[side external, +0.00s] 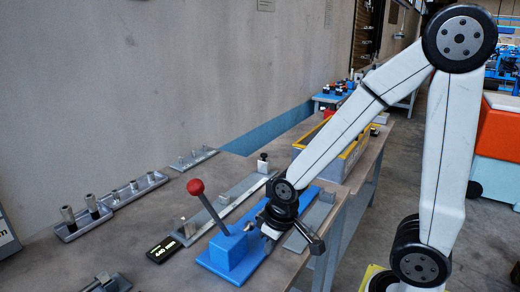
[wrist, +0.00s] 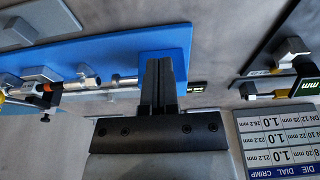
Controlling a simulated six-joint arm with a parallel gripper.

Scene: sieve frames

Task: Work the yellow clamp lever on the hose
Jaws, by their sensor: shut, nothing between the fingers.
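A blue fixture (side external: 230,254) stands on the bench in the side view, with a tilted lever and a red ball knob (side external: 195,187). Its blue plate (wrist: 120,48) also shows in the wrist view. A metal rod with a fitting (wrist: 88,81) runs along it, and small yellow parts show at the far left edge. I cannot tell whether these are the clamp lever; no hose is clearly seen. My gripper (wrist: 163,62) is shut and empty, its fingers in front of the blue plate's end. In the side view the wrist is low beside the fixture and hides the fingertips.
A black display (side external: 163,251) lies left of the fixture. Grey rails with metal pegs (side external: 136,188) stand further left. A yellow-rimmed crate (side external: 350,155) sits behind my arm.

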